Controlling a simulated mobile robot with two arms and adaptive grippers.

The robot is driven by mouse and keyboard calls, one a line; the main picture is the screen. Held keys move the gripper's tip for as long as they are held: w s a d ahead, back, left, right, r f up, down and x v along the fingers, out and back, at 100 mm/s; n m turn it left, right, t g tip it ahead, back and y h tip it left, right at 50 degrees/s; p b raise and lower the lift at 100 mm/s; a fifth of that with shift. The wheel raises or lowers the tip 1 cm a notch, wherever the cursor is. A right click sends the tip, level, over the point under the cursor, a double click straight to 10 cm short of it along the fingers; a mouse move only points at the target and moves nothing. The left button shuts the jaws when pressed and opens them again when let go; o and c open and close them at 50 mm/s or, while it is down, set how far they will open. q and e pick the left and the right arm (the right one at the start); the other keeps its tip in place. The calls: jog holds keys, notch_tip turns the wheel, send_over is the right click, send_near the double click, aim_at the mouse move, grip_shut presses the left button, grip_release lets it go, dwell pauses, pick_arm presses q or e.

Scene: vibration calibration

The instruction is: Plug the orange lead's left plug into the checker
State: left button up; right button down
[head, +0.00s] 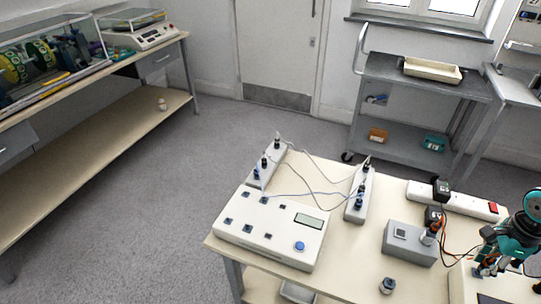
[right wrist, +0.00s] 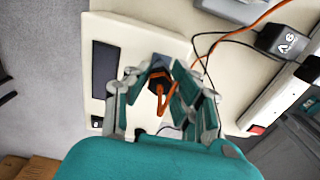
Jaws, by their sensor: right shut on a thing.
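A cream box with a dark display (right wrist: 105,70) lies under my right gripper in the right wrist view; I take it for the checker. Its cream top also shows in the head view (head: 466,291), cut off by the lower right edge. My right gripper (right wrist: 160,88) is shut on a dark plug (right wrist: 158,77) with an orange lead (right wrist: 229,37). The plug is over the box's top; I cannot tell whether it is seated in a socket. My right gripper also shows in the head view (head: 484,271). My left gripper is not in view.
A grey box (head: 405,247) with an upright plug stands left of my gripper. A white console (head: 262,232) with a display and two socket blocks with thin leads (head: 357,205) stand further left.

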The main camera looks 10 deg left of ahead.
jog(key=shift+a+f+b, duration=0.1)
jog(key=shift+f+b, duration=0.95)
dwell(2.9)
jog(key=m, duration=0.4)
dwell(0.4)
jog(key=shift+m+p, duration=0.35)
jog(key=shift+m, duration=1.75)
jog(key=shift+m+p, duration=0.4)
jog(key=shift+m, duration=1.6)
